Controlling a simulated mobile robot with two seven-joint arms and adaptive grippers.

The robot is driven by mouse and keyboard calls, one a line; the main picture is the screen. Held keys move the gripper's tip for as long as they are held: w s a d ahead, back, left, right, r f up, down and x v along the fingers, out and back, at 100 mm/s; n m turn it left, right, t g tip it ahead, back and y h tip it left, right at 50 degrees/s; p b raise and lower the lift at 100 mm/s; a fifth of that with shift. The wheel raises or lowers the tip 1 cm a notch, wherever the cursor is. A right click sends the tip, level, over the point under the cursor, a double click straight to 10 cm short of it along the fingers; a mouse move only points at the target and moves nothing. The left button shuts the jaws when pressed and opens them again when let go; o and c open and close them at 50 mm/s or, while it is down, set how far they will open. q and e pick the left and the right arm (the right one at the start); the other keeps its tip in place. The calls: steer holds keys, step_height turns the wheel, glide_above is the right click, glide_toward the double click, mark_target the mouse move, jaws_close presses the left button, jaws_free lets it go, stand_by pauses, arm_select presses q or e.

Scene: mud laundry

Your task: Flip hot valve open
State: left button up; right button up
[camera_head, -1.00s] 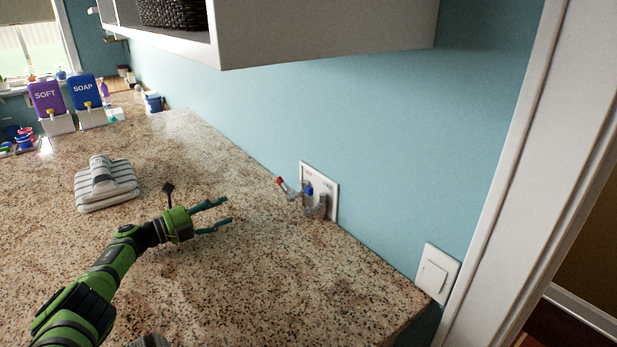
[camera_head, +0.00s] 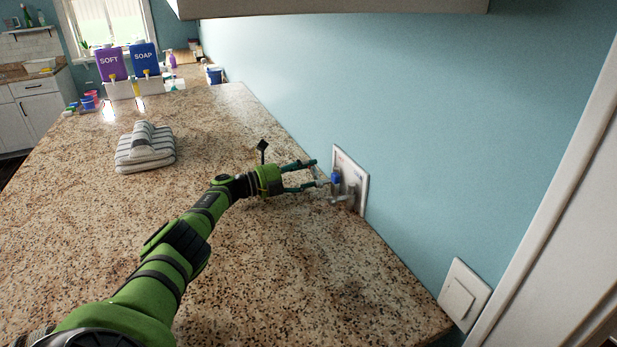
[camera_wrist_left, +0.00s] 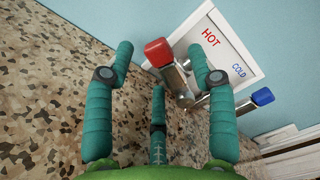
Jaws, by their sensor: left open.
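The hot valve's red-capped handle (camera_wrist_left: 158,52) shows in the left wrist view, below and left of the red HOT label on a white wall plate (camera_wrist_left: 238,62). The cold valve's blue-capped handle (camera_wrist_left: 262,97) is to its right. In the head view the wall plate (camera_head: 353,165) and blue cap (camera_head: 336,177) show, but the red cap is hidden by my fingers. My left gripper (camera_head: 320,172) is open just in front of the valves. In the left wrist view the red cap lies between its spread fingers; I cannot tell whether they touch it. My right gripper is out of view.
The speckled granite counter (camera_head: 270,270) is mostly clear around my arm. Folded striped towels (camera_head: 146,150) lie at left. SOFT (camera_head: 111,64) and SOAP (camera_head: 144,60) dispensers stand farther back. A light switch (camera_head: 464,296) is on the wall at right.

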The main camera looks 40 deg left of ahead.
arm_select(q)
steer(key=shift+w+d+f, duration=0.1)
steer(key=shift+w+d, duration=0.05)
steer(key=shift+w, duration=0.2)
steer(key=shift+s, duration=0.1)
jaws_close()
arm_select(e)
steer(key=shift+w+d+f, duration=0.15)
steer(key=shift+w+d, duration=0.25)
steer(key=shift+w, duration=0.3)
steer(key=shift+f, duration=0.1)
